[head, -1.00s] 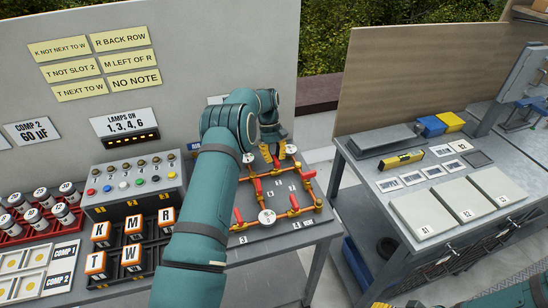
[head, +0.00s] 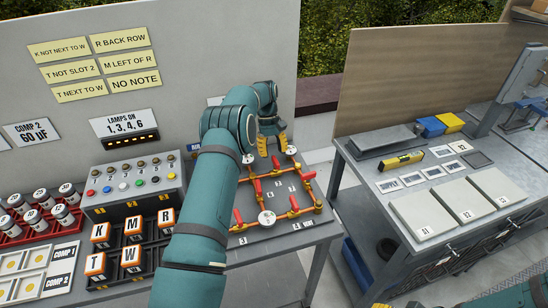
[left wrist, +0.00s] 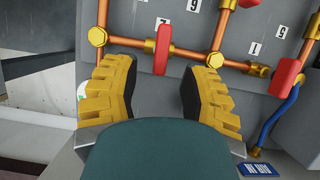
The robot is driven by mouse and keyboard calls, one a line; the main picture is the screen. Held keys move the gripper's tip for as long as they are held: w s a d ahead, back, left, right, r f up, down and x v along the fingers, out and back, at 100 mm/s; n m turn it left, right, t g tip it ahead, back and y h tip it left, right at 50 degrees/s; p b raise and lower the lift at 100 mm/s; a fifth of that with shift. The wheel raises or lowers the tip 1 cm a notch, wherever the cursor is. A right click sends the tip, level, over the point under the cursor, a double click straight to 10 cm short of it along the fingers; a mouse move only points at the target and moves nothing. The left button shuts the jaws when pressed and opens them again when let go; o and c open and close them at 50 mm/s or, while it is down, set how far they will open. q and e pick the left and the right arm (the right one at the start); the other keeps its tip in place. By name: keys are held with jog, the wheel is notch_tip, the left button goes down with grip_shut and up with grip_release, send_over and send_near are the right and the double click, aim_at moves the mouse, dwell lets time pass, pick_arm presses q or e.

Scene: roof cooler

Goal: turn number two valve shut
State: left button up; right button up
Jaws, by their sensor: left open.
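The valve board (head: 285,222) is a grey panel with copper pipes, red handles and white discs, on the left bench. My left gripper (head: 272,150) is open and empty over its back edge, fingers pointing down. In the left wrist view, a red valve handle (left wrist: 163,48) stands ahead of the gap between the yellow fingers (left wrist: 153,85), apart from them and in line with the gap. A second red handle (left wrist: 286,77) is to the right. Small number tags sit by the pipes; I cannot surely read which one marks number two.
A lamp box with coloured buttons (head: 133,186), lettered blocks (head: 132,228) and a red rack (head: 40,230) stand left of the board. The right bench (head: 372,178) holds a yellow level (head: 402,160) and grey panels. A gap separates the benches. My right arm shows at the bottom right.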

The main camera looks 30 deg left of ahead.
pick_arm(q)
jog(key=shift+v, duration=2.35)
